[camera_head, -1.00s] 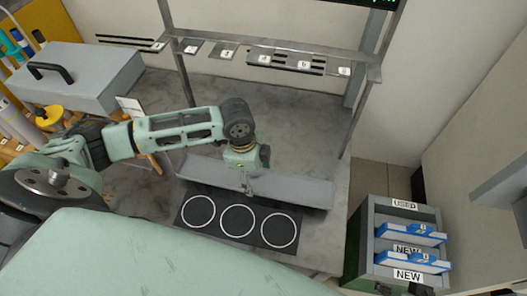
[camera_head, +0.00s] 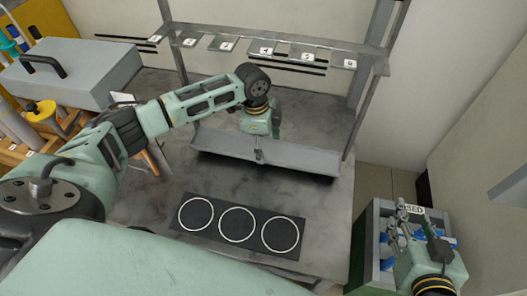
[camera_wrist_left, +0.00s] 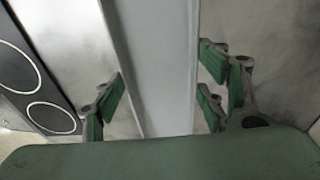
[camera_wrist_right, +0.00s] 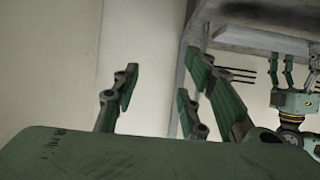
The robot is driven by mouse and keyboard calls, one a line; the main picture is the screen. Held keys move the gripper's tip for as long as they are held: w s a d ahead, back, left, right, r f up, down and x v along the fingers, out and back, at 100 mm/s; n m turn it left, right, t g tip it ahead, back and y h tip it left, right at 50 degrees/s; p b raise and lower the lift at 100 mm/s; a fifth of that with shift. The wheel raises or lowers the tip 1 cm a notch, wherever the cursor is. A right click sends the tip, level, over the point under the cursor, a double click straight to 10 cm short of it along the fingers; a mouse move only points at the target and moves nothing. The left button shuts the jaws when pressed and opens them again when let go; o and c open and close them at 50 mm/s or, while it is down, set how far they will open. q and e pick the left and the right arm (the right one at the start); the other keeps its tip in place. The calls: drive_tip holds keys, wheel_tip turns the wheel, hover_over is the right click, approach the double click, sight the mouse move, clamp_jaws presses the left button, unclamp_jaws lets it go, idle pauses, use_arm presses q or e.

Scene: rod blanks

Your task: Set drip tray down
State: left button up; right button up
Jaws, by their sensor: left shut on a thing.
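The drip tray (camera_head: 308,160) is a long grey trough at the back of the grey worktop, below the numbered rail in the head view. My left gripper (camera_head: 259,156) is shut on it near its middle, from above. In the left wrist view the tray (camera_wrist_left: 160,70) runs between the fingers (camera_wrist_left: 160,92). Dark shading lies along the tray's front edge; I cannot tell whether its underside touches the worktop. My right gripper (camera_head: 402,222) is over the box at the lower right. In the right wrist view its fingers (camera_wrist_right: 160,95) stand apart with nothing between them.
A black mat (camera_head: 237,224) with three white rings lies in front of the tray, with bare worktop between them. Posts hold the numbered rail (camera_head: 285,59) above. A box (camera_head: 364,245) with a USED label stands at the right. A grey case (camera_head: 75,80) stands at the left.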

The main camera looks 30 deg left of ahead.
sight(264, 152)
use_arm(q)
wheel_tip(264, 152, down, 3)
drive_tip(key=shift+r+b, duration=0.1)
drive_tip(key=shift+b, duration=0.45)
use_arm(e)
wheel_tip(264, 152, up, 6)
drive_tip(key=w+a+t+y, duration=0.1)
drive_tip(key=w+t, duration=0.1)
drive_tip(key=t, duration=0.1)
drive_tip(key=shift+w+a, duration=0.25)
drive_tip(key=shift+f, duration=0.1)
use_arm(q)
drive_tip(key=o, duration=1.4)
drive_tip(key=shift+c, duration=0.2)
